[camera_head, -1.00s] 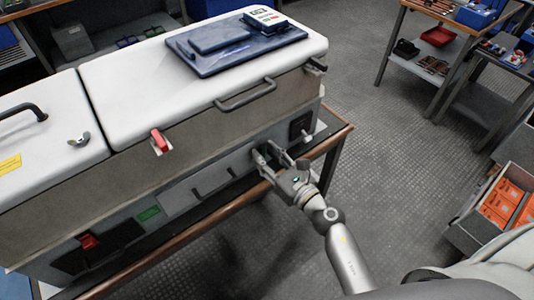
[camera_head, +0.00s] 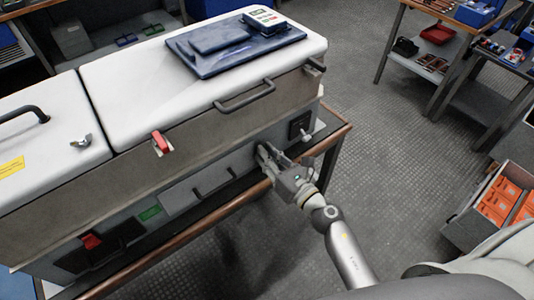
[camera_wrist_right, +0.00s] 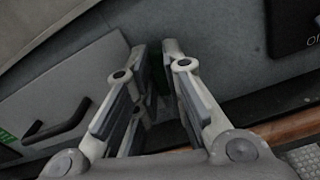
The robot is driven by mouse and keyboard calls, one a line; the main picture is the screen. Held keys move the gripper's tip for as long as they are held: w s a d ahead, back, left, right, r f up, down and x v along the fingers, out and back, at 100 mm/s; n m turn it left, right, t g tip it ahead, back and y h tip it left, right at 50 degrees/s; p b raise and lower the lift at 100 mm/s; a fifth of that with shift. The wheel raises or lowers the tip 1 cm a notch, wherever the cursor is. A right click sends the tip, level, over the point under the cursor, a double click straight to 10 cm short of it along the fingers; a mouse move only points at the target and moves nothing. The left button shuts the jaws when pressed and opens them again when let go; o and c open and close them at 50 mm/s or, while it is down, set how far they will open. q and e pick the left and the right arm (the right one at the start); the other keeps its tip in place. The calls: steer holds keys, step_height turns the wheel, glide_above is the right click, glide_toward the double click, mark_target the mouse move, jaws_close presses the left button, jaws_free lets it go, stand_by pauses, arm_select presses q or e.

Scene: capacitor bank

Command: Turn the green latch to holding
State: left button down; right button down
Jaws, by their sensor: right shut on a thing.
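My right gripper (camera_head: 267,156) is at the front face of the grey and white cabinet (camera_head: 215,168), near its right end. In the right wrist view, the fingers (camera_wrist_right: 155,62) are shut on the dark green latch (camera_wrist_right: 158,82), of which only a small part shows between them. The latch is hidden behind the fingers in the head view, and I cannot tell its exact angle. My left gripper is not in view.
A black panel with a small lever (camera_head: 300,127) is right of my gripper. A drawer-like panel with a handle (camera_head: 211,180) is to its left. A red switch (camera_head: 91,241) is further left. The wooden bench edge (camera_head: 215,217) runs below.

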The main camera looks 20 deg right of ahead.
steer(key=m+p, duration=0.1)
steer(key=m, duration=0.2)
steer(key=shift+d+m, duration=0.1)
steer(key=shift+m, duration=0.3)
steer(key=m+p, duration=0.1)
steer(key=m, duration=0.2)
steer(key=shift+m, duration=0.3)
steer(key=m+p, duration=0.1)
steer(key=m, duration=0.3)
steer(key=shift+w+d, duration=0.1)
steer(key=shift+f+m+p, duration=0.15)
steer(key=shift+m+p, duration=0.35)
steer(key=shift+m, duration=0.8)
steer(key=c, duration=1.5)
jaws_free()
